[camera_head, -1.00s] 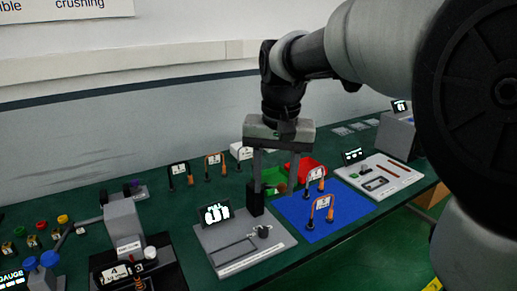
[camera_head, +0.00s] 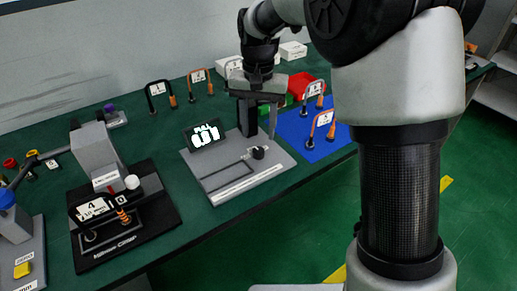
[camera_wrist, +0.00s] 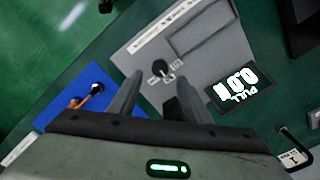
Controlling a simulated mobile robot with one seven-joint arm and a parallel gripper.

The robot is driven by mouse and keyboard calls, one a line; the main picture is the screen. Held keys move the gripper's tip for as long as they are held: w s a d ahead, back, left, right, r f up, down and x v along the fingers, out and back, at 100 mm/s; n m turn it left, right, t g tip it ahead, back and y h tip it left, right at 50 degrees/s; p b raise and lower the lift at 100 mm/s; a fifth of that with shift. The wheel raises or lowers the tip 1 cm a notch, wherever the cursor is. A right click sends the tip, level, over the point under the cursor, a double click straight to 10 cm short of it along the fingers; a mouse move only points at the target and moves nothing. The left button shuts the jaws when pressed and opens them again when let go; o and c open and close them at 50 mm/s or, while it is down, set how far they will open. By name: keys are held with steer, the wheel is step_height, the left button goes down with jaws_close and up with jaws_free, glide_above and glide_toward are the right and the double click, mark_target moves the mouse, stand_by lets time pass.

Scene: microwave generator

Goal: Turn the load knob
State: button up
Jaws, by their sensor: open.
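The knob (camera_head: 258,153) is a small dark knob on the front right part of a grey tester panel (camera_head: 217,178). In the wrist view the knob (camera_wrist: 160,67) shows with a pale bar beside it. My gripper (camera_head: 260,129) points down above the panel, close to the knob. In the wrist view my gripper (camera_wrist: 160,82) has its two fingers apart, with the knob seen between and just beyond their tips. Nothing is held. I cannot tell the exact height of the tips over the knob.
A blue mat (camera_head: 326,145) with orange-and-black handles lies right. A black-based machine (camera_head: 125,225) stands left. The green table is bare in front of the panel.

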mark_target(258, 150)
step_height(258, 150, down, 7)
steer(key=shift+r+b, duration=0.2)
steer(key=shift+b, duration=0.35)
steer(key=c, duration=1)
